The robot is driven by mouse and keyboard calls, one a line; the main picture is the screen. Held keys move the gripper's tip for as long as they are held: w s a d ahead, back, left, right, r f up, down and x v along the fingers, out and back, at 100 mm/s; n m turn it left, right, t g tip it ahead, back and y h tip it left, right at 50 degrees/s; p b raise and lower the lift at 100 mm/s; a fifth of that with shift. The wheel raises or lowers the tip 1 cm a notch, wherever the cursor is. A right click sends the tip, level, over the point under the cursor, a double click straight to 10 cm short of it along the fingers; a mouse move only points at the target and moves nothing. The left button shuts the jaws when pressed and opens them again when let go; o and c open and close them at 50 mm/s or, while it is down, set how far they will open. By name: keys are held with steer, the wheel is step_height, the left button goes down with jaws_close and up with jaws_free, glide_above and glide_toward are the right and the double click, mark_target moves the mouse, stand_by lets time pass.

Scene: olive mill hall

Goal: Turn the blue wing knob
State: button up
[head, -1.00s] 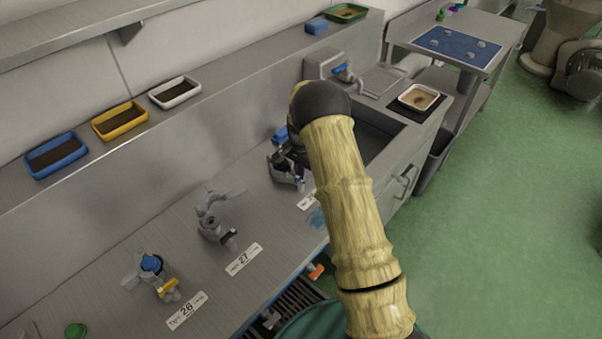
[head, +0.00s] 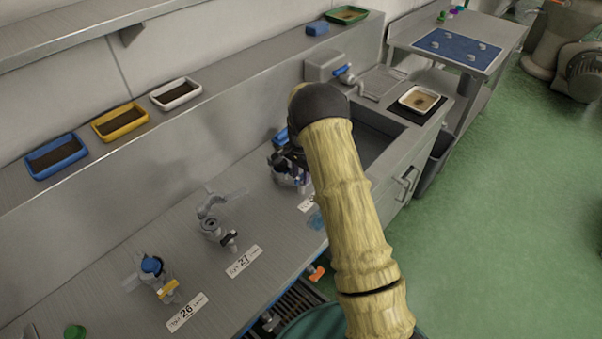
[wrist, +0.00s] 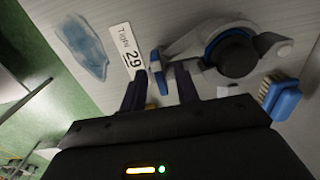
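The blue wing knob (wrist: 155,60) shows in the wrist view on the end of a grey tap (wrist: 196,42), beside the tag marked 29 (wrist: 126,58). The tap has a round dark cap with a blue ring. My gripper (wrist: 161,74) is open, with one dark finger on each side of the knob and its fingertips close to it. I see a gap beside the knob; contact is not clear. In the head view my arm hides most of this tap, and my gripper is a dark shape at its left edge.
Two other taps (head: 212,228) (head: 154,276) stand along the bench (head: 110,240). A sink lies beyond my arm.

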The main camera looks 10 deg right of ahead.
mark_target(301, 175)
step_height(301, 175, up, 17)
steer(key=b, duration=0.3)
steer(key=shift+r, duration=0.2)
stand_by(0.4)
